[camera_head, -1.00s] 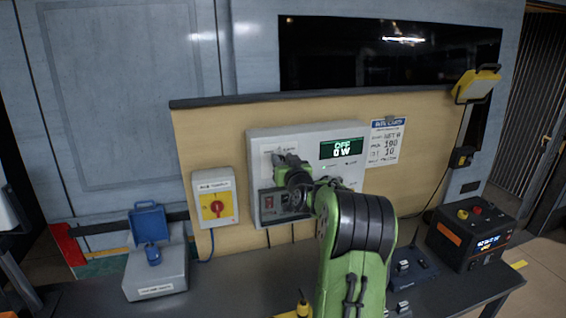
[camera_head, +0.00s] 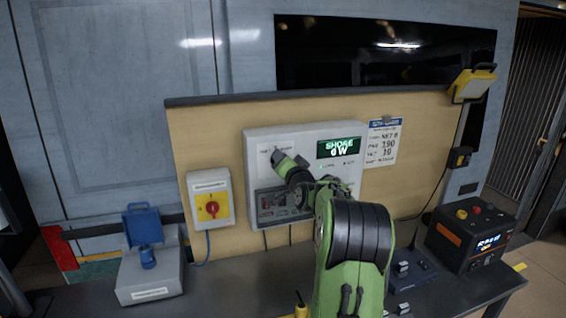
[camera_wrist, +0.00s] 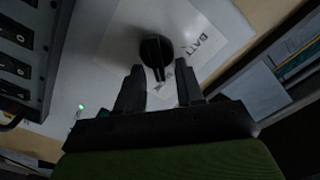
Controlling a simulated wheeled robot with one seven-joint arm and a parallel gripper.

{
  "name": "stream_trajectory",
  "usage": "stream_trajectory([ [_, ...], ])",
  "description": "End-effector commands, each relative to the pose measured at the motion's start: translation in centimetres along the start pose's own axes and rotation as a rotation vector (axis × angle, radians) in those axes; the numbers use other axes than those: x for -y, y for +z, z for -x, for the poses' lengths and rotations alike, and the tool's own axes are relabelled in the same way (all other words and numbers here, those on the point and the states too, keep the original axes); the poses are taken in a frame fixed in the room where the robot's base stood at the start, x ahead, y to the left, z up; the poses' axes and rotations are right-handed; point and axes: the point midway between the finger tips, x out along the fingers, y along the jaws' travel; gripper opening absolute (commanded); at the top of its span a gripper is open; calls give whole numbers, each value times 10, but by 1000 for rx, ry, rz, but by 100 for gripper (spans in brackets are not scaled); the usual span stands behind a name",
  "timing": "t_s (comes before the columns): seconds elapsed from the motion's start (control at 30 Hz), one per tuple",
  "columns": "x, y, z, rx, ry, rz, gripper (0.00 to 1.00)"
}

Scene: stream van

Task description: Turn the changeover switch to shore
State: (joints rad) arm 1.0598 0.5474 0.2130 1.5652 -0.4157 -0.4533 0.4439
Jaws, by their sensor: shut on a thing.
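The grey power panel (camera_head: 262,136) is on the tan backboard, and its green display (camera_head: 339,147) reads "SHORE" with a watt figure under it. The changeover switch (camera_wrist: 156,48) is a black knob with a pointer handle on a pale label plate; part of the lettering, "BATT", shows beside it. In the head view my gripper (camera_head: 278,152) is at the panel's upper left, and my wrist hides the knob.
A yellow and red isolator switch (camera_head: 212,207) is left of the panel. A blue-lidded grey inlet box (camera_head: 152,277) stands on the bench at left. A black power unit (camera_head: 470,235) stands at right. Breakers (camera_wrist: 17,65) sit close beside the knob.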

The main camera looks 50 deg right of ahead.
Motion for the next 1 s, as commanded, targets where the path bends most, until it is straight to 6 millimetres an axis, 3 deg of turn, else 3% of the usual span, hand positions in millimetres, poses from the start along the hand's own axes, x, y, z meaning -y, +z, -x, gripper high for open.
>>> stream_trajectory([
  [0.6,-2,1,0,2,2,-49,7],
  [0.63,-2,1,0,2,2,-49,39],
  [0.7,-2,0,0,2,2,-49,49],
  [0.8,-2,0,0,1,2,-48,62],
  [1.0,-1,0,0,1,1,-48,62],
])
